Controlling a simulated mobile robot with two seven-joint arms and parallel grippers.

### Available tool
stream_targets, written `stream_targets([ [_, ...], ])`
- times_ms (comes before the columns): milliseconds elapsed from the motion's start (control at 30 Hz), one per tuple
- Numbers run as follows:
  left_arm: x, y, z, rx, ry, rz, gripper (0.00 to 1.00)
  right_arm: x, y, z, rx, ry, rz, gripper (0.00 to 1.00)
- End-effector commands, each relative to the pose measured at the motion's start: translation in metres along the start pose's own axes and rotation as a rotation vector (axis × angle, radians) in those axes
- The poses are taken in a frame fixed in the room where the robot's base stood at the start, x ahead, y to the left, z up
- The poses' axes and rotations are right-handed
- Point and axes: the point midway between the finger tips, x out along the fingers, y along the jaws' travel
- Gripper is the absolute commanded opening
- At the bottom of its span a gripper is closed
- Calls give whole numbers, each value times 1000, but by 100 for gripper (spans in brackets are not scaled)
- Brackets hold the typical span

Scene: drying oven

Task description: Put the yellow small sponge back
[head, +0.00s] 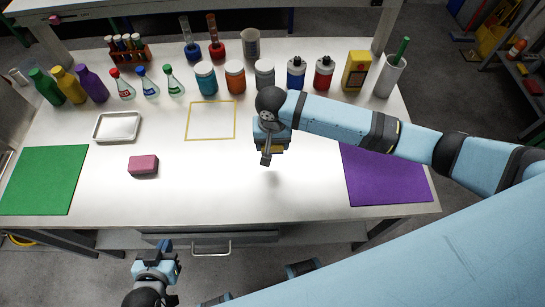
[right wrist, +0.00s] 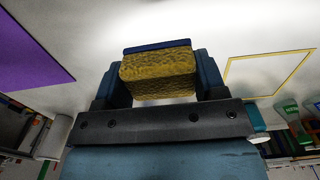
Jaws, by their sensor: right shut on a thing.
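The yellow small sponge (right wrist: 158,77) is between the two fingers of my right gripper (right wrist: 155,75), which is shut on it. A dark blue strip runs along its far edge. In the head view my right gripper (head: 269,152) is above the middle of the white table, casting a shadow below; the sponge is mostly hidden there by the gripper. A yellow square outline (head: 188,120) is empty on the table, left of and behind the right gripper. My left gripper (head: 157,256) is low in front of the table, apart from everything; its finger opening is unclear.
A green mat (head: 42,180) and a purple mat (head: 385,180) lie at the sides. Several bottles and jars line the back. The front middle is clear.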

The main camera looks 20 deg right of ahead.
Motion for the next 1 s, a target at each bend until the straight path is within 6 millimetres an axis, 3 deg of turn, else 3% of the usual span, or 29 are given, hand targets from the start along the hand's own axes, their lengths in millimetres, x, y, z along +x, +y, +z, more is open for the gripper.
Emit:
stream_targets([
  [133, 0, 0, 1, 0, -2, 0, 0, 31, 0, 0, -1, 0, 2, 39],
  [433, 0, 1, 1, -1, -2, 2, 0, 56, 0, 0, -1, 0, 1, 39],
  [633, 0, 2, 0, -2, 1, 2, 0, 85, 0, 0, 0, -1, 2, 39],
  [1000, -1, 2, -2, -2, 3, 2, 0, 91, 0, 0, -1, 0, 0, 39],
])
